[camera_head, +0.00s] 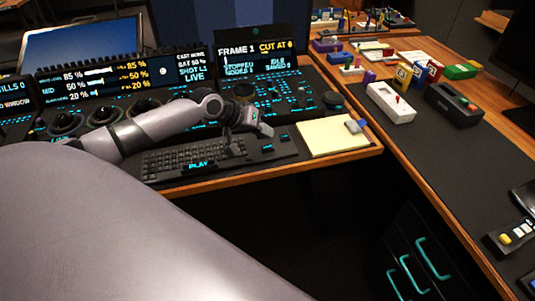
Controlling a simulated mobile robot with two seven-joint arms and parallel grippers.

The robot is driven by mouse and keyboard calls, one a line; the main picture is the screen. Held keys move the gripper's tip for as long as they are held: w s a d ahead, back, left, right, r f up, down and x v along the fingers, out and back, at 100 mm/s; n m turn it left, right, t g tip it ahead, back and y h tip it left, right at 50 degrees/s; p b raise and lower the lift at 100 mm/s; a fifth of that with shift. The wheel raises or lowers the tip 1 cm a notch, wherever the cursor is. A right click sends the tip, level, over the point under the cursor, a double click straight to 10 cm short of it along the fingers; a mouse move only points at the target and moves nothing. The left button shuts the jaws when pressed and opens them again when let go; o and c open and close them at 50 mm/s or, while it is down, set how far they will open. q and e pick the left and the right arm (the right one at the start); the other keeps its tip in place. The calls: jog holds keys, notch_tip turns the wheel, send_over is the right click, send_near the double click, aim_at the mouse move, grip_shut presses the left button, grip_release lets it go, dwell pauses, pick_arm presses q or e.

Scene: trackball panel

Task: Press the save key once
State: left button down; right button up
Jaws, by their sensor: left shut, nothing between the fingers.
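The trackball panel (262,104) stands on the desk behind my left gripper, with small cyan-lit keys and a dark round knob (332,99) at its right. Its screen (256,57) reads FRAME 1, CUT AT 6, STOPPED, NODES 1, IDLE, SAVED 0. My left gripper (231,152) is shut and empty, pointing down over the right end of the keyboard. Two small lit keys (267,148) lie just right of it. Their labels are too small to read, so I cannot tell which key is save. Whether the fingertips touch anything is unclear. My right gripper is out of view.
A black keyboard (182,163) with a lit PLAY label lies in front of the panel. Dial panels with a wide screen (125,76) stand to the left. A cream pad (332,137) lies right. The side desk holds a white box (391,103) and several colored boxes.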

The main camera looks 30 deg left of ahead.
aim_at(272, 145)
pick_arm(q)
jog(key=shift+f, duration=0.85)
jog(key=shift+f, duration=0.15)
dwell(1.2)
jog(key=shift+f, duration=0.3)
jog(key=shift+f+b, duration=0.5)
jog(key=shift+f, duration=0.1)
dwell(0.6)
dwell(0.4)
jog(key=shift+r+p, duration=1)
jog(key=shift+p, duration=0.1)
notch_tip(272, 145, up, 5)
jog(key=p, duration=0.5)
jog(key=shift+r, duration=0.1)
